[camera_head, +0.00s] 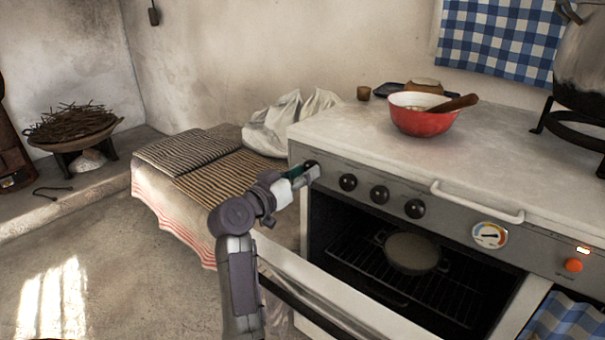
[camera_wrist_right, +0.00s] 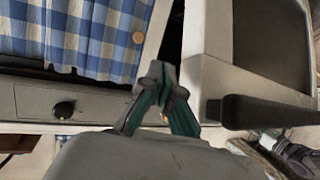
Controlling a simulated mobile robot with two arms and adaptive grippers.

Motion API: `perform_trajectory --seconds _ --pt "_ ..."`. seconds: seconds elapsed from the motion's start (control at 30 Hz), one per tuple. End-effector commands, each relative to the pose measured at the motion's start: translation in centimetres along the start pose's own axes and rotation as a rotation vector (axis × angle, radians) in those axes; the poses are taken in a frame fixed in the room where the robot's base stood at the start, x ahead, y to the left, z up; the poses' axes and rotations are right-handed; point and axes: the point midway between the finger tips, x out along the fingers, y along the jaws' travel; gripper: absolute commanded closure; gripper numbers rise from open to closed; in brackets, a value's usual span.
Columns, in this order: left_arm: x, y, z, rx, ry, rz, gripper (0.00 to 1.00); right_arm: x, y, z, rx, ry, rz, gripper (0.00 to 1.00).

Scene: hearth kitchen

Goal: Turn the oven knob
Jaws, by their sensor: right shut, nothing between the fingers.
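The oven's grey front panel (camera_head: 450,217) carries several black knobs in a row. The leftmost knob (camera_head: 311,165) is partly covered by my left gripper (camera_head: 307,173), whose fingertips are at or just beside it. I cannot tell whether they touch it or how far apart they are. Three other black knobs, the nearest being this one (camera_head: 348,182), show clear to its right. My right gripper (camera_wrist_right: 157,77) shows only in the right wrist view, its green fingers meeting at the tips, shut and empty.
The oven door (camera_head: 318,300) hangs open, with a pan (camera_head: 411,252) on the rack inside. A red bowl (camera_head: 421,114) stands on the worktop. A temperature dial (camera_head: 490,235) and orange knob (camera_head: 573,265) sit farther right. A black handle (camera_wrist_right: 265,112) lies right of my right gripper.

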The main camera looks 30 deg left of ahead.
Motion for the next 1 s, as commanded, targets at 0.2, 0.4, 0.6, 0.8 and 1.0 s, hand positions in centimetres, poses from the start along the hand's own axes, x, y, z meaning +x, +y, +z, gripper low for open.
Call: perform_trajectory --seconds 0.2,0.4,0.6,0.8,1.0 --pt "0.0 0.0 0.0 -0.001 0.0 0.0 0.95 0.0 0.0 0.0 0.0 0.0 0.0 1.0" --pt "0.0 0.0 -0.1 -0.02 -0.001 0.0 0.95 -0.3 0.1 1.1 0.0 -0.067 0.003 1.0" --pt "0.0 0.1 -0.2 -0.083 -0.003 0.0 0.95 -1.7 0.7 4.4 0.0 -0.27 0.016 1.0" --pt "0.0 0.1 -0.3 -0.191 -0.003 0.0 0.95 -5.7 1.4 9.4 0.006 -0.604 0.036 1.0" --pt "0.0 0.1 -0.3 -0.308 -0.003 0.0 0.95 -12.1 2.1 13.6 0.018 -0.966 0.057 1.0"
